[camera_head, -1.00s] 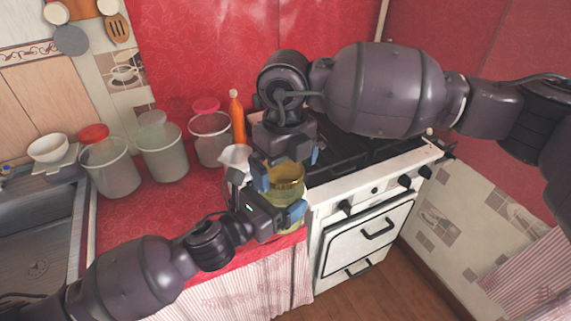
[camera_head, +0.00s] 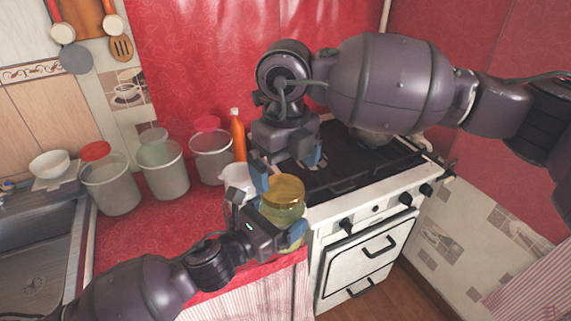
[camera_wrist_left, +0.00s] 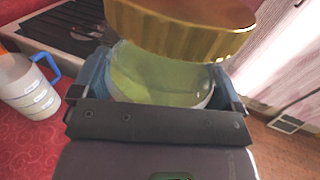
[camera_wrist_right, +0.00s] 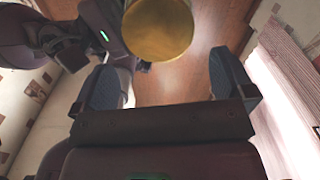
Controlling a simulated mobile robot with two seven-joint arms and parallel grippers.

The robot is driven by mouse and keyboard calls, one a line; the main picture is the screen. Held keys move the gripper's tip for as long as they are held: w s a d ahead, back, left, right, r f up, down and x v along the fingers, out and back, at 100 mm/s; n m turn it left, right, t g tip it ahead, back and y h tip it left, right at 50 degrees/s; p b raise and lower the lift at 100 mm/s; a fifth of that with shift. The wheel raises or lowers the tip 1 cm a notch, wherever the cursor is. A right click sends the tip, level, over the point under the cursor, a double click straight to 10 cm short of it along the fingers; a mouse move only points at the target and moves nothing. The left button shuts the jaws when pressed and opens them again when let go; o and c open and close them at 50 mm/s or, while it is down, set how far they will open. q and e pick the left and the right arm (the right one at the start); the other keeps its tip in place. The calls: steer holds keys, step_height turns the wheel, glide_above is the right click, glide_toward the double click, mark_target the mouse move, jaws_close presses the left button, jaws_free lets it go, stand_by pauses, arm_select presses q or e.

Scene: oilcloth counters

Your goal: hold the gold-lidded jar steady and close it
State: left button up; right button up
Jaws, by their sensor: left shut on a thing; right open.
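The jar (camera_head: 283,213) has yellowish-green glass and a wide gold lid (camera_head: 284,189). It stands at the right end of the red counter, beside the stove. My left gripper (camera_head: 272,222) is shut around the jar's body, and both fingers show at its sides in the left wrist view (camera_wrist_left: 160,88). The gold lid (camera_wrist_left: 180,30) is over the jar's mouth there; I cannot tell whether it is fully tight. My right gripper (camera_head: 288,168) is open and empty, just above and behind the lid. In the right wrist view the lid (camera_wrist_right: 157,28) lies beyond the open fingers.
A white measuring jug (camera_wrist_left: 28,88) with a blue handle stands close to the jar. Clear canisters (camera_head: 163,168) and an orange bottle (camera_head: 238,137) line the counter's back. The stove (camera_head: 365,225) is right of the jar. The sink (camera_head: 35,240) is far left.

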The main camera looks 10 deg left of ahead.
mark_target(283, 187)
steer(key=shift+w+a+r, duration=0.15)
steer(key=shift+a+r, duration=0.05)
steer(key=shift+r, duration=0.3)
steer(key=shift+a+r+n, duration=0.1)
steer(key=shift+r+n, duration=0.2)
steer(key=shift+r, duration=0.05)
steer(key=shift+w+a+r+n, duration=0.15)
steer(key=shift+r+n, duration=0.25)
steer(key=shift+n, duration=0.8)
steer(key=n, duration=0.4)
steer(key=shift+w+r, duration=0.1)
steer(key=shift+r, duration=0.2)
steer(key=n, duration=0.4)
steer(key=shift+f, duration=4)
